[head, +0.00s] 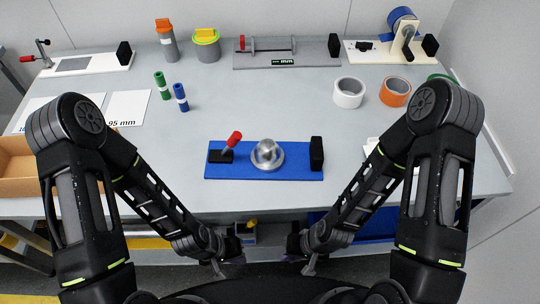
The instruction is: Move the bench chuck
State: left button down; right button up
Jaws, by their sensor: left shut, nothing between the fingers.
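The likely bench chuck is a round silver metal piece (268,154) on a blue base board (240,175) near the table's front edge. The board also carries a red-handled lever (233,139) at its left and a black block (316,153) at its right end. Neither gripper touches the board.
Green (161,85) and blue (180,97) cylinders stand left of centre. White (348,93) and orange (395,93) tape rolls lie at right. Other fixtures (287,52) line the back. A cardboard box (20,185) is at left. The table is clear behind the blue board.

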aim_at(267, 159)
jog(key=u, duration=2.45)
jog(key=k+l, duration=0.1)
jog(key=k, duration=0.55)
jog(key=k+l, duration=0.15)
jog(key=k, duration=0.5)
